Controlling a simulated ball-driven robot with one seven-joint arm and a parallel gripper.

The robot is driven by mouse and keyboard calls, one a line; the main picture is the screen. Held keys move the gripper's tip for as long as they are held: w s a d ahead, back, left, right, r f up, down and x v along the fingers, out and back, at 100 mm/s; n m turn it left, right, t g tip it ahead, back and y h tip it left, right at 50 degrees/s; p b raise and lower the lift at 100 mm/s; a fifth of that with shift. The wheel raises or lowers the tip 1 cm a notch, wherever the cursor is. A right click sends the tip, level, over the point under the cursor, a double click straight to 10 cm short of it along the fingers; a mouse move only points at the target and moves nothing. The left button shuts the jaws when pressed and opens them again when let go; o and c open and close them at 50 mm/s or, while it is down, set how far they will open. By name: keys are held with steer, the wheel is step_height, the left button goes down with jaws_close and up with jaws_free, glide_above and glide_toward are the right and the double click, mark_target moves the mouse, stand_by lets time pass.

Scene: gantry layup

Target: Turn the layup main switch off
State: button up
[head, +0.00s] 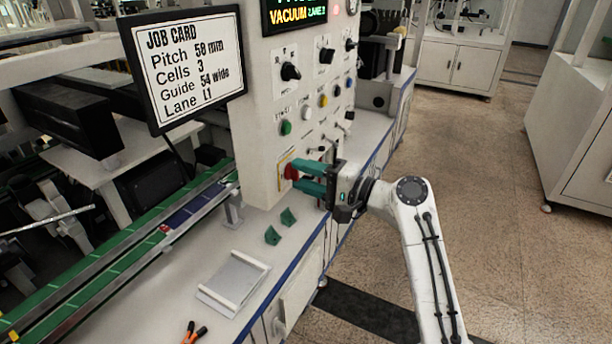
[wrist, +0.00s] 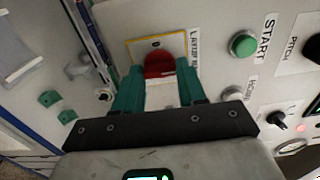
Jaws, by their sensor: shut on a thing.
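The layup main switch is a red knob (head: 290,171) on a yellow-edged plate, low on the left of the white control panel (head: 262,110). In the wrist view the red knob (wrist: 159,65) sits on its plate, beside a partly hidden label beginning "LAYUP". My gripper (head: 298,176) has green fingers and points at the panel. It is shut on the red knob, with one finger on each side, as the wrist view (wrist: 158,84) also shows. The fingers hide the knob's sides, and I cannot read its on or off position.
A green START button (wrist: 243,44) is right of the switch in the wrist view. Several knobs and buttons cover the panel above. A job card screen (head: 187,65) stands at left. Green brackets (head: 280,226), a white tray (head: 233,281) and orange-handled pliers (head: 194,332) lie on the bench.

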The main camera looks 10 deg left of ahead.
steer(key=shift+c, duration=0.8)
steer(key=shift+f, duration=0.1)
steer(key=shift+n+b, duration=0.3)
steer(key=shift+b, duration=0.15)
steer(key=n+b, duration=0.1)
steer(key=b, duration=0.1)
steer(key=shift+f+n+b, duration=0.25)
steer(key=shift+n+b, duration=0.05)
steer(key=shift+n, duration=0.1)
steer(key=n+b, duration=0.6)
steer(key=b, duration=0.1)
steer(key=shift+b, duration=0.35)
steer(key=n+b, duration=0.4)
steer(key=shift+n+b, duration=0.3)
steer(key=shift+n, duration=0.1)
steer(key=shift+r+n+b, duration=0.15)
steer(key=shift+n+b, duration=1.9)
steer(key=shift+n, duration=0.35)
